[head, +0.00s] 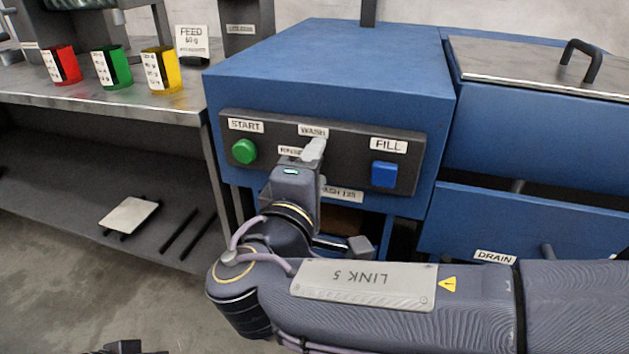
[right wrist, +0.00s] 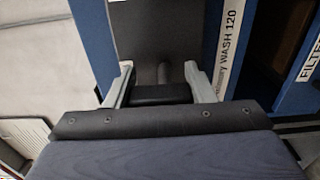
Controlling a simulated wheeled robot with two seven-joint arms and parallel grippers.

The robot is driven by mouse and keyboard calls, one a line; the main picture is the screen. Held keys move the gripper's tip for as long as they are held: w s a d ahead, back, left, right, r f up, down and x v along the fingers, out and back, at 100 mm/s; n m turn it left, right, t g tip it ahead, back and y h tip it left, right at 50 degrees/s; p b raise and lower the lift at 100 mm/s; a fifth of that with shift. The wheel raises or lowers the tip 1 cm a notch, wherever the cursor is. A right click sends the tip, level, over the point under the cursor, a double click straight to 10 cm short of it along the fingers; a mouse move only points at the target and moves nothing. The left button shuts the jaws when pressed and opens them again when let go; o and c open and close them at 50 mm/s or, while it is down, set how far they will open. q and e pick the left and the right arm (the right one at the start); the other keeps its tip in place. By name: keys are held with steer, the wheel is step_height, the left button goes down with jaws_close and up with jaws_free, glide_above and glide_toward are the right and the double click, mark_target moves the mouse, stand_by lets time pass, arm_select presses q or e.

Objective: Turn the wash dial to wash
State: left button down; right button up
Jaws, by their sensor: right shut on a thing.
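The control panel (head: 350,140) is a dark strip on the front of a blue machine. It has a WASH label (head: 312,131) above and a partly covered RINSE label (head: 291,151) to the lower left. My right gripper (head: 314,150) is at the panel just below the WASH label, and its body hides the dial in the head view. In the right wrist view, the two pale fingers of my right gripper (right wrist: 159,72) are shut on the dark wash dial (right wrist: 160,94), one on each side. Which way the dial points is hard to tell. My left gripper does not clearly show.
A green START button (head: 244,151) is left of my gripper and a blue FILL button (head: 384,174) is right of it. A steel bench (head: 110,104) at left holds red, green and yellow cups. A blue lidded tank (head: 545,125) stands at right.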

stand_by(0.3)
steer(key=o, duration=1)
steer(key=shift+s, duration=0.15)
steer(key=shift+s+a, duration=0.2)
steer(key=shift+s, duration=0.1)
steer(key=p+v, duration=0.1)
steer(key=v, duration=0.6)
steer(key=shift+d+p, duration=0.1)
steer(key=shift+p, duration=0.25)
